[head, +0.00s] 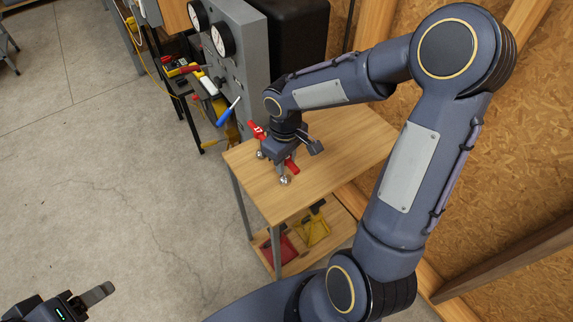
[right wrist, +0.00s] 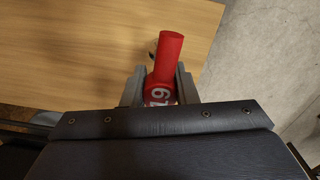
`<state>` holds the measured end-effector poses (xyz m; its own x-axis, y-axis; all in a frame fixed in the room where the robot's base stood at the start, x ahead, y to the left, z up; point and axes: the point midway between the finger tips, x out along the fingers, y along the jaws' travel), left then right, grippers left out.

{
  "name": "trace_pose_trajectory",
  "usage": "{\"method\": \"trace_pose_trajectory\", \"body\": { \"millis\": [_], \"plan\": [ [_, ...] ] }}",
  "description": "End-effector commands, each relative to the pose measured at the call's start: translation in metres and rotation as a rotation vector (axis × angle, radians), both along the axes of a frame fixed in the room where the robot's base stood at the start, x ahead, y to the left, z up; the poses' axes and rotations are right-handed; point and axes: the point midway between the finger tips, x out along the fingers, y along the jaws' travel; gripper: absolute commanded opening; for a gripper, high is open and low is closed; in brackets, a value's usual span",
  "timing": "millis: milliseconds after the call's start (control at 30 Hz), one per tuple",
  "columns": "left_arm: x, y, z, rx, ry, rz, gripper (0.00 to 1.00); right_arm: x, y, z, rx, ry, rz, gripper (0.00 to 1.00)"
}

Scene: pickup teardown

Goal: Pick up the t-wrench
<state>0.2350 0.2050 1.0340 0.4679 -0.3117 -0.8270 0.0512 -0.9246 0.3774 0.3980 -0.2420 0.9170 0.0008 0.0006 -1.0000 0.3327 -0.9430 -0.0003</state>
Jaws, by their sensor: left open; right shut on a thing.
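The t-wrench is a red bar with white digits (head: 257,130). My left gripper (head: 93,303) is open and empty, low at the left over the floor, only partly in view.
The wooden table (head: 345,150) is mostly bare, with a lower shelf holding a red bin (head: 281,249) and a yellow bin (head: 312,229). A grey gauge panel (head: 240,60) stands behind its left end. A blue-handled screwdriver (head: 228,113) is beside the panel. Open floor lies left; a chipboard wall right.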

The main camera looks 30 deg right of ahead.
Motion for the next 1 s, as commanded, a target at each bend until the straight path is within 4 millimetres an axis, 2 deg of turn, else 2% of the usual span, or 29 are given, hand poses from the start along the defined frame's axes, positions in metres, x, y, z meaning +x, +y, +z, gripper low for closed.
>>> {"method": "trace_pose_trajectory", "body": {
  "millis": [200,400,633,1000],
  "plan": [
    [0.000,0.000,-0.005,0.000,0.000,0.000,0.61,-0.029,0.032,0.051,-0.001,-0.009,0.006,0.00],
    [0.000,0.000,-0.014,0.000,0.000,0.000,0.61,-0.064,0.068,0.070,-0.001,-0.004,0.008,0.00],
    [0.000,0.000,-0.017,0.000,0.000,0.000,0.61,-0.085,0.091,0.084,0.000,-0.001,0.003,0.00],
    [0.000,0.000,-0.017,0.000,0.000,0.000,0.61,-0.090,0.096,0.088,0.000,0.001,0.001,0.00]
  ]
}}
